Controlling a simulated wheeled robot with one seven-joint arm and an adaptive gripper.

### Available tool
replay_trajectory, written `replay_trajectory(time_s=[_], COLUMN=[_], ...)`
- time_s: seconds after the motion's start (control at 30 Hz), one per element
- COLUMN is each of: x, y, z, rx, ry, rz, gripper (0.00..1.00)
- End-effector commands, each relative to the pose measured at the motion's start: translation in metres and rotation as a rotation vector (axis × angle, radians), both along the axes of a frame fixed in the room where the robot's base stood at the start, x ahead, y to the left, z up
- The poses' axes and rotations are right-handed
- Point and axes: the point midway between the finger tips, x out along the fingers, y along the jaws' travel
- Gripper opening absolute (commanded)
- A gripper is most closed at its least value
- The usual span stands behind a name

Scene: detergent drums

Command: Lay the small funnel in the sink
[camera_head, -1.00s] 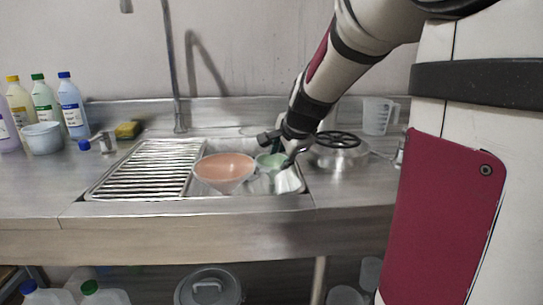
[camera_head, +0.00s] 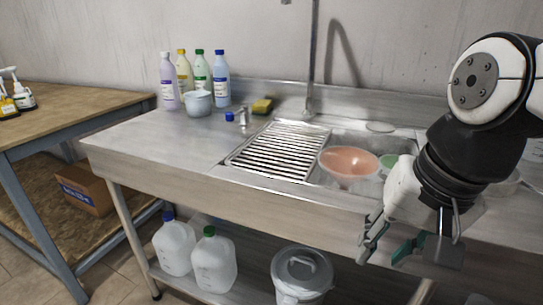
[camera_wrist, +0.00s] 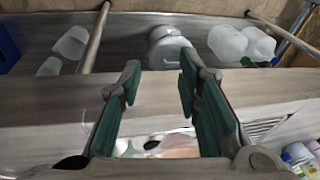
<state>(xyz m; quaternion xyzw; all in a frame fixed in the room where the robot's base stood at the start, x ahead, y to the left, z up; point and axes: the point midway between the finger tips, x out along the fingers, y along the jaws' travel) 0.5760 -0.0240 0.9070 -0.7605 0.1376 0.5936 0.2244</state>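A small green funnel (camera_head: 388,161) sits in the right part of the sink, partly hidden behind my arm. A larger orange funnel or bowl (camera_head: 349,164) is in the sink (camera_head: 318,181) just left of it, and part of it shows low between my fingers in the wrist view (camera_wrist: 180,148). My gripper (camera_head: 388,247) is out in front of the counter's front edge, apart from both. In the wrist view my gripper (camera_wrist: 158,80) has its two teal fingers spread with nothing between them.
A ribbed drainboard (camera_head: 280,150) lies left of the sink, with a yellow sponge (camera_head: 262,105) behind. Several bottles (camera_head: 202,80) and a white bowl (camera_head: 198,103) stand at the back left. A lidded grey bucket (camera_head: 301,275) and jugs (camera_head: 214,262) are below. The counter's left part is clear.

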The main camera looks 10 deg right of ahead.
Motion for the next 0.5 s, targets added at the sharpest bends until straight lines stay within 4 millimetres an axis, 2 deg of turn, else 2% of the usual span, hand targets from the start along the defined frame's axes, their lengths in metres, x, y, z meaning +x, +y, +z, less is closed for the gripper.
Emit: replay_trajectory(time_s=[0.03, 0.1, 0.2, 0.33, 0.5], x=[-0.026, -0.058, -0.089, -0.106, -0.107], y=[0.011, 0.02, 0.024, 0.025, 0.025], z=[-0.005, -0.012, -0.019, -0.022, -0.022], rx=[-0.034, -0.075, -0.111, -0.132, -0.132], ry=[0.041, 0.103, 0.165, 0.202, 0.205], rz=[0.129, 0.287, 0.436, 0.518, 0.524], gripper=[0.31, 0.31, 0.31, 0.31, 0.31])
